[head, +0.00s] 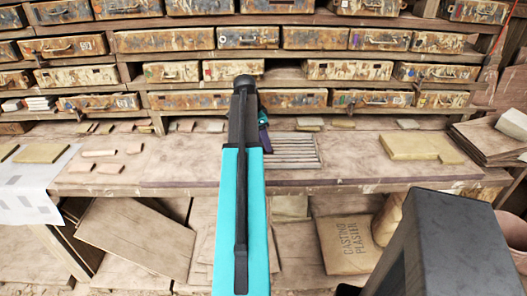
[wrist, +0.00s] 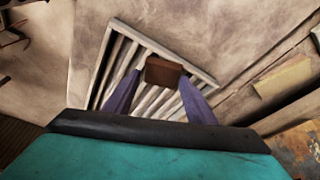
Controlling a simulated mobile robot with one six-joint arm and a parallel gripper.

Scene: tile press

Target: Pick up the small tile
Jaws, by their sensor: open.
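The small tile (wrist: 164,70) is a brown block in the wrist view, at the slatted rack (wrist: 203,72). My gripper (wrist: 161,79) is open, with one purple finger on each side of the tile. The fingertips are close to the tile's sides; I cannot tell whether they touch it. In the head view my arm hides the tile, and only part of my gripper (head: 263,138) shows beside the rack (head: 308,151).
Several small tiles (head: 98,153) lie on the workbench (head: 190,150) to the left. A larger tan slab (head: 408,146) lies to the right, near a stack of boards (head: 487,143). Shelves of worn cases (head: 248,38) stand behind. A plaster bag (head: 346,243) is below the bench.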

